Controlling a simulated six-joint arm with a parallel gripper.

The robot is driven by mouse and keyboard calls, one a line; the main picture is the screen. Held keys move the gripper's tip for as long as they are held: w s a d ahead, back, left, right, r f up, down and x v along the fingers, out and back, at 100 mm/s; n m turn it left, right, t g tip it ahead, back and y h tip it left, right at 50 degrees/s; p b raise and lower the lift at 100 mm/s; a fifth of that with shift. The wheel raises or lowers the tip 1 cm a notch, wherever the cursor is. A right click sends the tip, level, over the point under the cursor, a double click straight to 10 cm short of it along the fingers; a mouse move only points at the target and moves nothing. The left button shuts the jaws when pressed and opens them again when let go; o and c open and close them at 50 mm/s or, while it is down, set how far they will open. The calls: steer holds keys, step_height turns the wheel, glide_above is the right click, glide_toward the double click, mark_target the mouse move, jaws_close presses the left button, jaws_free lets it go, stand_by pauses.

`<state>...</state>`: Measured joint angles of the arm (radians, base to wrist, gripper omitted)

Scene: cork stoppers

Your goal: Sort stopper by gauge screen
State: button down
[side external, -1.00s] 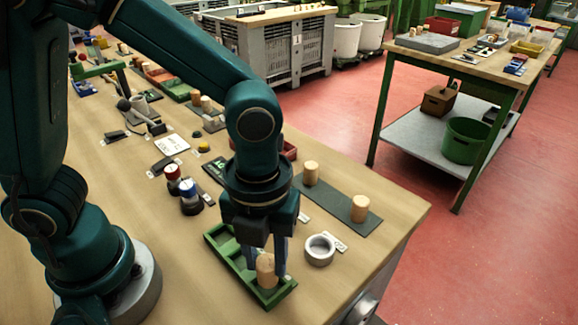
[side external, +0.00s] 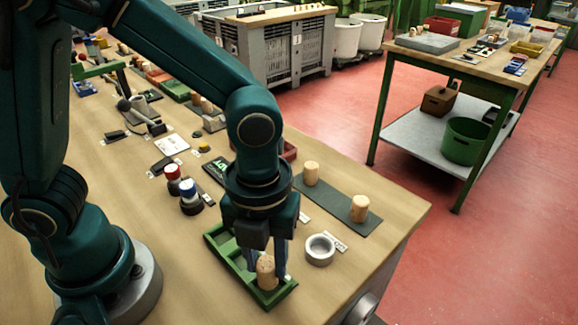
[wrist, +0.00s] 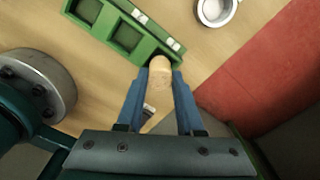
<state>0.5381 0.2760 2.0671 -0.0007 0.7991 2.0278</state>
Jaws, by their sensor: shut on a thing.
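My gripper (side external: 267,262) points down with its blue fingers shut on a cork stopper (side external: 266,272). The stopper is upright at the near end of a green tray (side external: 222,243) with several compartments. In the wrist view the stopper (wrist: 160,76) sits between the fingers, over the tray's end compartment; I cannot tell whether it touches the floor of it. The other tray compartments in view look empty. A grey gauge ring (side external: 320,250) lies right of the tray and shows in the wrist view (wrist: 215,10). Two more corks, one farther back (side external: 311,173) and one nearer (side external: 360,208), stand on a dark mat (side external: 335,197).
Red-capped (side external: 173,180) and blue-capped (side external: 189,196) containers stand left of my gripper. A small white label (side external: 336,243) lies by the ring. The table's right edge is just beyond the mat. Bare wood lies in front of the tray.

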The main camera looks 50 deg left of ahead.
steer(key=shift+f, duration=1.1)
stand_by(1.0)
steer(key=shift+c, duration=2.3)
jaws_free()
steer(key=shift+r, duration=2.6)
